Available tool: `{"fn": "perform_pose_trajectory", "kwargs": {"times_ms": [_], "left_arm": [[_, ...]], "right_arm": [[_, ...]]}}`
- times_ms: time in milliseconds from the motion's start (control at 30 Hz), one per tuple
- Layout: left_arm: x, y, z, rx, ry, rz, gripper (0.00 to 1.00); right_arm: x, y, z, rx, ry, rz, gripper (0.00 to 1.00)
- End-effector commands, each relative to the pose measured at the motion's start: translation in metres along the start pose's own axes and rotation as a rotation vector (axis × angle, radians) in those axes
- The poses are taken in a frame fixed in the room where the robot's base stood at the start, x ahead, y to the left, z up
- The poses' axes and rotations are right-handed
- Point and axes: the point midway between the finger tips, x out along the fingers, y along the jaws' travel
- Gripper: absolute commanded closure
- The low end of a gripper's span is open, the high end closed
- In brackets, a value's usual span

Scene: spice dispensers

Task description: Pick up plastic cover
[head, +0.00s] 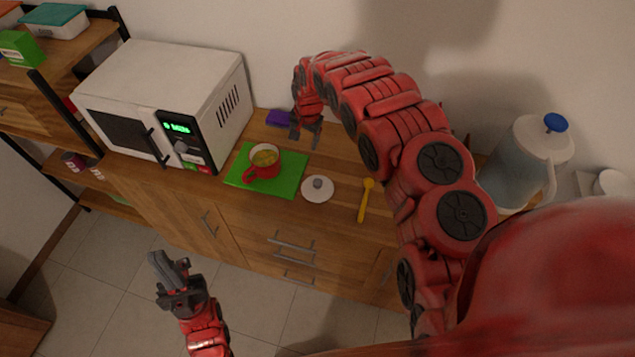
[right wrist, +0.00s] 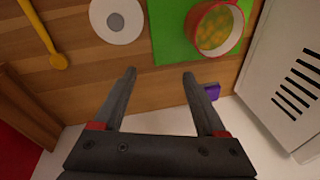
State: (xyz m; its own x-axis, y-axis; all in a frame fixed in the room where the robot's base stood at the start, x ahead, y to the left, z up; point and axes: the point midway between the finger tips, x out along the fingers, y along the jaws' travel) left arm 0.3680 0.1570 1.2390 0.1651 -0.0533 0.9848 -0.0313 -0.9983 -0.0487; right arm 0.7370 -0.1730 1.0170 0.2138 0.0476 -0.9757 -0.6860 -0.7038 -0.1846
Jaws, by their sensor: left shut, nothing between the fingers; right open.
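A round white cover (head: 317,194) with a grey knob lies flat on the wooden counter, right of the green board, in the head view. The cover also shows at the top of the right wrist view (right wrist: 101,24). My right gripper (head: 305,135) is open and empty, behind the cover near the wall. In the right wrist view its fingers (right wrist: 159,75) are spread over the counter, apart from the cover. My left gripper (head: 166,268) is shut and empty, in front of the counter and away from the cover.
A red mug (head: 259,168) with yellow-green contents stands on the green board (head: 287,181). A yellow spoon (head: 364,201) lies right of the cover. A purple item (head: 279,118) lies by the wall. A microwave (head: 170,85) stands left, a jug (head: 513,165) right.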

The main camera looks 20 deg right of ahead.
Motion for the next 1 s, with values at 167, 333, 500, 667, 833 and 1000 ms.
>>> {"fn": "perform_pose_trajectory", "kwargs": {"times_ms": [167, 333, 500, 667, 833, 1000], "left_arm": [[0.010, -0.001, -0.002, 0.000, 0.000, 0.000, 1.00], [0.001, 0.000, 0.000, 0.000, 0.000, 0.000, 1.00], [-0.026, 0.001, 0.004, 0.000, 0.000, 0.000, 1.00], [-0.057, 0.003, 0.010, 0.000, 0.000, 0.000, 1.00], [-0.089, 0.004, 0.015, 0.000, 0.000, 0.000, 1.00], [-0.092, 0.005, 0.015, 0.000, 0.000, 0.000, 1.00]], "right_arm": [[-0.046, 0.044, 0.018, 0.059, -0.095, 0.162, 0.26], [-0.044, 0.055, 0.025, 0.074, -0.114, 0.195, 0.26], [-0.017, 0.059, 0.029, 0.072, -0.115, 0.193, 0.26], [0.016, 0.065, 0.032, 0.072, -0.114, 0.192, 0.26], [0.048, 0.071, 0.036, 0.071, -0.114, 0.192, 0.26], [0.066, 0.075, 0.038, 0.071, -0.115, 0.192, 0.26]]}}
